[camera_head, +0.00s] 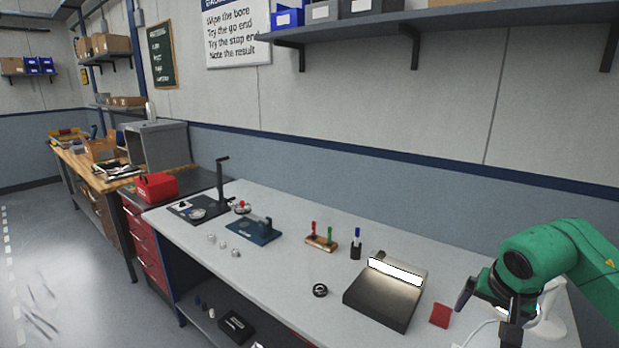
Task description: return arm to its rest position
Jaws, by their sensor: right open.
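My right arm comes in from the right edge in green. Its dark gripper (492,312) is open above the right end of the light grey workbench (290,275). I see nothing between its fingers. It is to the right of a red square (440,315) on the bench, and it partly hides a white stand (548,322) behind it. My left gripper is not in view.
A black box with a lit panel (382,300) stands left of the red square. Further left are a black ring (320,290), a pen cup (355,250), a wooden holder with red and green gauges (322,242), a blue fixture (253,231) and small metal parts (223,244).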

